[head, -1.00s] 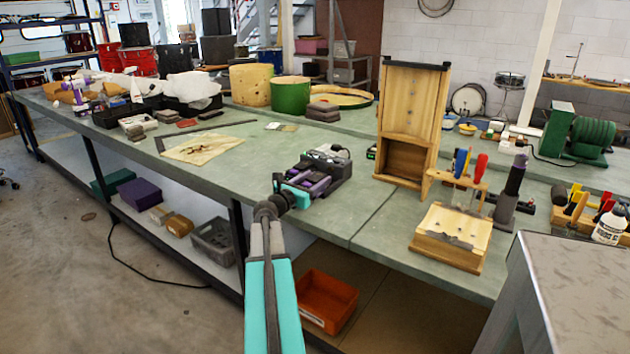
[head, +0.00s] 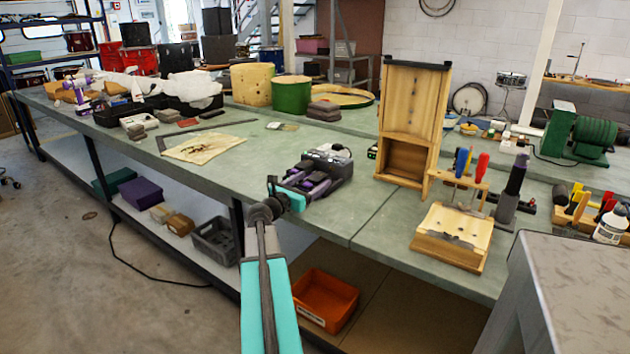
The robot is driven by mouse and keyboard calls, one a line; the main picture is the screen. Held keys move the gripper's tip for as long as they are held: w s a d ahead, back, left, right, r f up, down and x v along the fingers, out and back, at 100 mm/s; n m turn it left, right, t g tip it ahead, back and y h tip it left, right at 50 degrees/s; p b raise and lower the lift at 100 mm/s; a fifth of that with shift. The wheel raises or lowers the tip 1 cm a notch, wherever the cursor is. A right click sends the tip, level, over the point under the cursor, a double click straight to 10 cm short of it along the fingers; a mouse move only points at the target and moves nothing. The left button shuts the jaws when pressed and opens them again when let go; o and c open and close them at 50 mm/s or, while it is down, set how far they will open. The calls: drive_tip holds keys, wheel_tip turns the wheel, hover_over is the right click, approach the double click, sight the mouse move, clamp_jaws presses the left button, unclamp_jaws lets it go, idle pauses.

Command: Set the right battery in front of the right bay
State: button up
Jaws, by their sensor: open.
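A dark charger (head: 333,162) with purple-grey parts stands on the green bench top. Two dark batteries with purple sides, a left battery (head: 298,174) and a right battery (head: 318,184), lie side by side at its near side. I cannot tell how the right battery sits relative to the right bay, as the bays are small and partly covered. My gripper (head: 284,187), turquoise and black, is open just left of and nearer than the batteries, close to the bench's front edge. It seems empty, and it overlaps the view of the left battery's near end.
A tall wooden cabinet (head: 411,110) stands right of the charger, with a tool rack (head: 460,181) and a wooden box (head: 453,235) nearer. A tan cloth (head: 203,147) lies to the left. The bench between cloth and charger is mostly clear.

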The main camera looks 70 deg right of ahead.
drive_tip(key=v, duration=0.9)
drive_tip(key=shift+a, duration=0.2)
drive_tip(key=shift+r, duration=0.1)
idle(0.5)
